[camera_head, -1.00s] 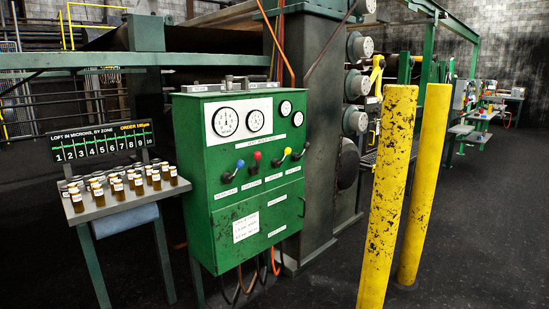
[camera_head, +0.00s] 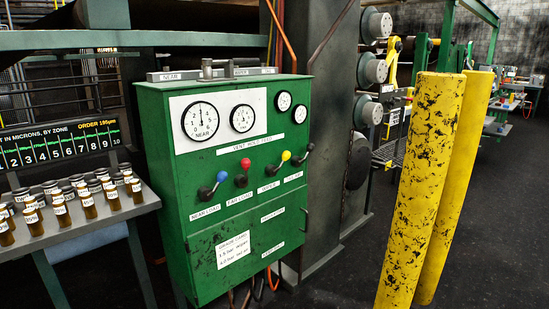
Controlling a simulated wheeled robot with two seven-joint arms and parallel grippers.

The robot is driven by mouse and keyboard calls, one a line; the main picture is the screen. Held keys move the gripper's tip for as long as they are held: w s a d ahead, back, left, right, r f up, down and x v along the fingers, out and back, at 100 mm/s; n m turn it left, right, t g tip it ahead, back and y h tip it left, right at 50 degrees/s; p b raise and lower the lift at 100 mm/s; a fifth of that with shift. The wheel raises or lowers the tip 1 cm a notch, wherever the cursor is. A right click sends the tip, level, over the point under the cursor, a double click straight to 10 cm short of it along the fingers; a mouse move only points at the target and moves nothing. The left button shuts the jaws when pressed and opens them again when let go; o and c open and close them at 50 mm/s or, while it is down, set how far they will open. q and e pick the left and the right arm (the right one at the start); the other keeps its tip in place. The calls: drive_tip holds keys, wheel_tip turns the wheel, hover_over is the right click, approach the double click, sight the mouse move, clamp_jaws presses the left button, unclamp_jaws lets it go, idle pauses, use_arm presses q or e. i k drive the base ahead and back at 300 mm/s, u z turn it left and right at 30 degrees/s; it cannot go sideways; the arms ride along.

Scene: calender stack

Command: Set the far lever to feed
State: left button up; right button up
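A green control cabinet (camera_head: 225,225) stands at the centre. Its front carries several short levers in a row: a blue-knobbed lever (camera_head: 222,177), a red-knobbed lever (camera_head: 245,163), a yellow-knobbed lever (camera_head: 286,156) and a black-knobbed lever (camera_head: 310,147). The small label below the red one seems to read FAR LOAD, and the one below the blue seems to read NEAR LOAD. The blue and yellow levers lean up and right; the red one points nearly straight up. A grey fitting (camera_head: 217,66) with a plate reading NEAR sits on the cabinet top. Neither gripper is in view.
Round gauges (camera_head: 201,121) sit above the levers. A table (camera_head: 135,207) with several small labelled bottles stands at the left, under a zone display board (camera_head: 60,145). Two yellow posts (camera_head: 425,180) stand at the right. Dark floor (camera_head: 340,280) is open between cabinet and posts.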

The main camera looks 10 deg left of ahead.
sight(245, 163)
drive_tip(key=u, duration=0.45)
drive_tip(key=i, duration=1.05)
drive_tip(key=u, duration=0.75)
